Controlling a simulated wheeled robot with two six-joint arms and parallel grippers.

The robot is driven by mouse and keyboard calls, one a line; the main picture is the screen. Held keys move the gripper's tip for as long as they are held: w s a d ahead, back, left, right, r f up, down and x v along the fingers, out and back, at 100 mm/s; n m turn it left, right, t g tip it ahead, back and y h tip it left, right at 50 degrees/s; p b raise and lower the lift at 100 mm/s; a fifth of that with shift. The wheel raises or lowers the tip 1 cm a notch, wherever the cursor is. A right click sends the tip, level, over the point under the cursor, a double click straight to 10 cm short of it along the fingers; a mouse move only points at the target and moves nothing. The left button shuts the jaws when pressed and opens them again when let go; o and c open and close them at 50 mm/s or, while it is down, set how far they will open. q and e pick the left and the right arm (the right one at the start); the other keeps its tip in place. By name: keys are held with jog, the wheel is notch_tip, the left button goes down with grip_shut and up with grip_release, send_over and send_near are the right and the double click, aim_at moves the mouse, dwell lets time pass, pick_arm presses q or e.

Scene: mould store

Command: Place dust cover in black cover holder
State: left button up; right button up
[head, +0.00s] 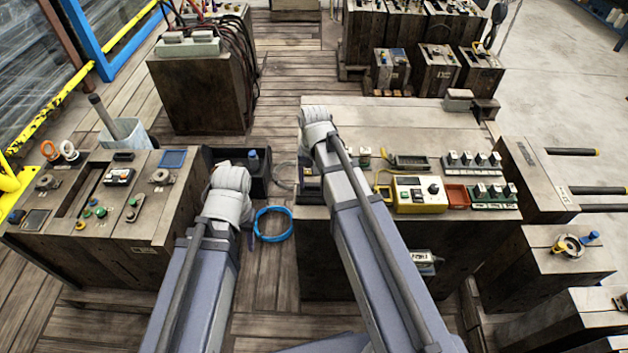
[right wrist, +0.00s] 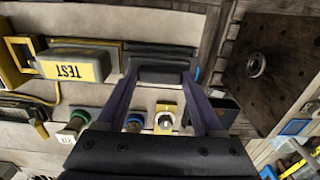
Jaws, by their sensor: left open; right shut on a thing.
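My right gripper (right wrist: 160,78) is shut on a dark, box-like piece, which looks like the dust cover (right wrist: 160,73). A black rim (right wrist: 160,50) lies just beyond or under it in the right wrist view and may be the black cover holder; I cannot tell whether they touch. In the head view my right wrist (head: 318,120) is over the left end of the middle bench, and its fingers are hidden behind the arm. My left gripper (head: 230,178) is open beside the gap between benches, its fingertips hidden.
Small coloured fittings (right wrist: 135,122) stand nearby. The middle bench (head: 385,120) also carries a yellow meter (head: 420,195). The left bench (head: 135,225) holds knobs. A blue cable coil (head: 273,225) lies between.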

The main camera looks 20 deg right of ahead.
jog(key=shift+f+b, duration=0.75)
dwell(0.6)
dwell(0.3)
jog(key=o, duration=1.4)
jog(key=shift+r, duration=0.15)
notch_tip(320, 180, up, 7)
jog(key=p, duration=0.7)
jog(key=shift+r+p, duration=0.2)
jog(key=shift+p, duration=0.15)
jog(key=shift+f, duration=0.1)
